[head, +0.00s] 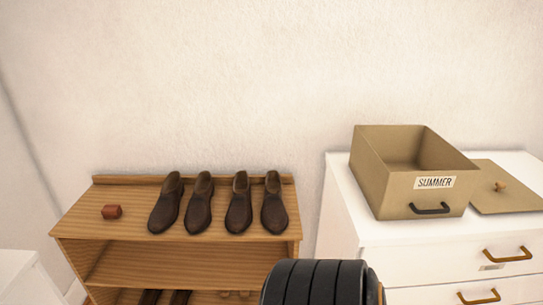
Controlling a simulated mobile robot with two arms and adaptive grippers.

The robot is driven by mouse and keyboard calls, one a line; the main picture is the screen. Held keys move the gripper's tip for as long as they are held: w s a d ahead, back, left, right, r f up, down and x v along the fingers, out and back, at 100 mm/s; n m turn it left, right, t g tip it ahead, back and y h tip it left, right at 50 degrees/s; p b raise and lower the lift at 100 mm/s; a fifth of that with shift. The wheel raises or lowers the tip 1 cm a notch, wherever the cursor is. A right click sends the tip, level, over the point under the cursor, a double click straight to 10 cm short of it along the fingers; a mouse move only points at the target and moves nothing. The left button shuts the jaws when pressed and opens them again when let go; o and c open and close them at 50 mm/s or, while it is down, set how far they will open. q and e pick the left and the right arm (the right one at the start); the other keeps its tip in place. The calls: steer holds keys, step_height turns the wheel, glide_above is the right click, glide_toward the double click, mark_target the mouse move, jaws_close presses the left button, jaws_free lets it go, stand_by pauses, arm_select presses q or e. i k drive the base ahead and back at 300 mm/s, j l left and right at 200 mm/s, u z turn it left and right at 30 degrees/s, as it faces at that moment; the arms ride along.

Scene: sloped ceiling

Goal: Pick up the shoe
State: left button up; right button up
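Several dark brown shoes stand in a row on top of a wooden shoe rack, toes toward me. From left to right they are the first shoe (166,203), the second shoe (200,204), the third shoe (239,203) and the fourth shoe (274,204). More dark shoes (180,297) show partly on a lower shelf, cut off by the bottom edge. Neither of my grippers is in view.
A white surface (15,275) is at lower left.

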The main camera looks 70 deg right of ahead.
mark_target(239, 216)
steer(key=z, duration=1.95)
